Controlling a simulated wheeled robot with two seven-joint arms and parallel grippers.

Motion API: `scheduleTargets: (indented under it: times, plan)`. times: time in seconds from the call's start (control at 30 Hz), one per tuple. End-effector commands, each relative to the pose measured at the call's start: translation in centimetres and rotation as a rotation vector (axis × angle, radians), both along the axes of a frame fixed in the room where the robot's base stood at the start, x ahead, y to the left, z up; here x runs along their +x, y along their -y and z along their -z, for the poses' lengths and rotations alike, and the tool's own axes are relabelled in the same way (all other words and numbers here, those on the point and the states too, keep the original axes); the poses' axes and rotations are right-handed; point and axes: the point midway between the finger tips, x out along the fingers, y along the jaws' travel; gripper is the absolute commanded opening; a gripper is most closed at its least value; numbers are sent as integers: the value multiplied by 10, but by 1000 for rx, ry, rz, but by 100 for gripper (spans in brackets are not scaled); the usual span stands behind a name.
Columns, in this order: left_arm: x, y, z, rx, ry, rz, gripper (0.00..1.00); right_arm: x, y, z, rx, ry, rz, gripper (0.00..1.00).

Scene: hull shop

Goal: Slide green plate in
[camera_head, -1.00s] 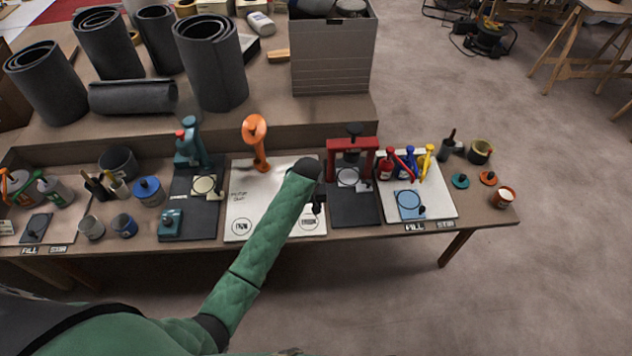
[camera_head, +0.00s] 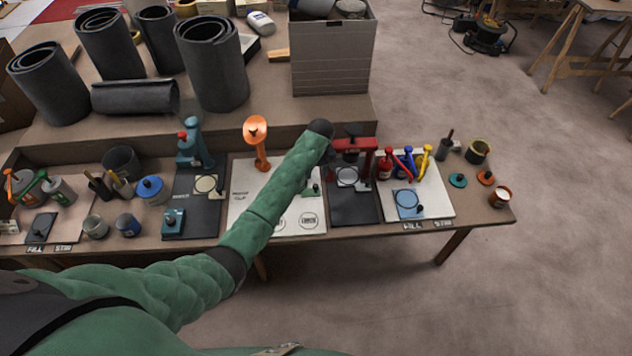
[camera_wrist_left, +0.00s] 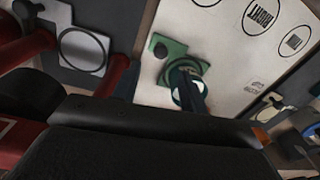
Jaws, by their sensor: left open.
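The green plate (camera_head: 311,189) lies on the white board (camera_head: 300,225), partly hidden by my left arm in the head view. In the left wrist view the green plate (camera_wrist_left: 170,57) shows a dark knob on one corner and a round ring, and lies flat beside the red press. The red press (camera_head: 366,145) stands right of my arm; its dark base bears a round pale disc, seen also in the wrist view (camera_wrist_left: 84,49). My left gripper (camera_wrist_left: 190,90) is open above the ring end of the green plate; I cannot tell whether it touches. My right gripper is not in view.
An orange lever tool (camera_head: 256,140) stands left of my arm. Red, blue and yellow bottles and a blue plate (camera_head: 408,203) are on the right board. A teal press (camera_head: 193,145) stands farther left. A grey crate (camera_head: 331,60) stands behind.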

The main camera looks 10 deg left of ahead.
Motion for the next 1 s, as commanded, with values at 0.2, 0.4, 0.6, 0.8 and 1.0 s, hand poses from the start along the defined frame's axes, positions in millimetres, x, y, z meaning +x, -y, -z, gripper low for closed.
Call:
scheduleTargets:
  times: [0.2, 0.4, 0.6, 0.8, 1.0]
  plan:
    - [-2, -2, 36, 0, -2, 0, 43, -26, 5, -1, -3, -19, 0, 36]
    - [-2, -3, 60, 0, 0, 1, 43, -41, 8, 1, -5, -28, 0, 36]
    - [-2, -4, 70, -1, 1, 1, 43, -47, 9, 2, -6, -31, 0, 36]
    - [-2, -4, 71, -1, 1, 1, 43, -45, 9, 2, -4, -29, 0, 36]
    - [-2, -4, 71, -1, 1, 1, 14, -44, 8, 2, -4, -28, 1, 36]
